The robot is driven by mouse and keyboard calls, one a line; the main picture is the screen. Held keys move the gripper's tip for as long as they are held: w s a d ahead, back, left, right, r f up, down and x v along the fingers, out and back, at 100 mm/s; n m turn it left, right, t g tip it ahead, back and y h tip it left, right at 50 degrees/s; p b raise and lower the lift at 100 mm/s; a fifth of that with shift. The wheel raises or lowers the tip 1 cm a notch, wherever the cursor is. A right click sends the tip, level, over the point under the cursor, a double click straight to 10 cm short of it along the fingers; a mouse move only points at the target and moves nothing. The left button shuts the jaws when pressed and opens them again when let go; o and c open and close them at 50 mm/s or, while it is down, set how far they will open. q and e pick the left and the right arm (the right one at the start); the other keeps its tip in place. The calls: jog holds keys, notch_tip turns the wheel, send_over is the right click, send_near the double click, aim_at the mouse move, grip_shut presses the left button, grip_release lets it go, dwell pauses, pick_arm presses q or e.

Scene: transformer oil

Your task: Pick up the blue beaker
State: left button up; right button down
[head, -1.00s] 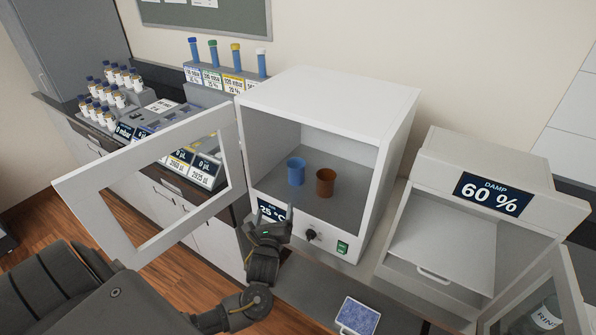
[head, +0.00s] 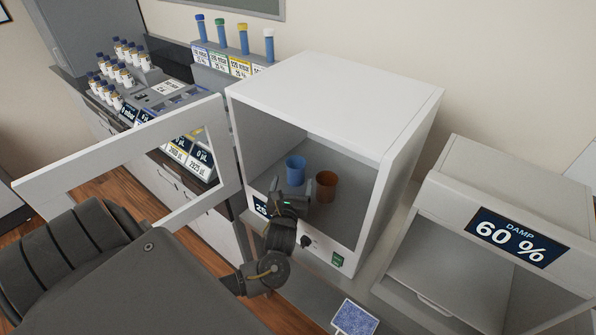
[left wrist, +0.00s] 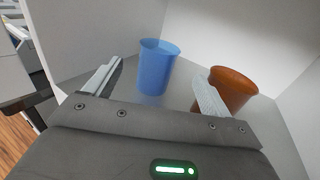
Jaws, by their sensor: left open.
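The blue beaker (head: 295,170) stands upright inside the open white oven-like cabinet (head: 330,95), left of a brown beaker (head: 326,186). My left gripper (head: 290,194) is at the cabinet's front opening, just in front of the blue beaker. In the left wrist view the open fingers (left wrist: 155,88) point inward, with the blue beaker (left wrist: 158,66) ahead between them and apart from them. The brown beaker (left wrist: 232,88) is partly hidden behind the right finger. My right gripper is not in view.
The cabinet's framed door (head: 130,150) is swung open to the left. A second chamber marked DAMP 60 % (head: 515,235) stands at the right. Capped tubes (head: 222,35) and a rack of small bottles (head: 120,65) are at the back left.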

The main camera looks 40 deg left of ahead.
aim_at(294, 172)
pick_arm(q)
jog(key=x, duration=0.2)
jog(key=shift+w+a+r, duration=0.15)
jog(key=shift+w+a, duration=0.1)
jog(key=shift+f+x, duration=0.25)
jog(key=shift+x, duration=0.95)
jog(key=shift+w+a+r+p, duration=0.1)
jog(key=shift+w+r+p, duration=0.1)
jog(key=shift+p, duration=0.15)
jog(key=p+x, duration=0.1)
jog(key=x, duration=0.3)
jog(key=shift+w+a+f, duration=0.2)
jog(key=shift+w+a, duration=0.05)
jog(key=shift+s, duration=0.1)
jog(key=shift+c, duration=0.5)
jog(key=c, duration=0.7)
jog(key=shift+c, duration=1.4)
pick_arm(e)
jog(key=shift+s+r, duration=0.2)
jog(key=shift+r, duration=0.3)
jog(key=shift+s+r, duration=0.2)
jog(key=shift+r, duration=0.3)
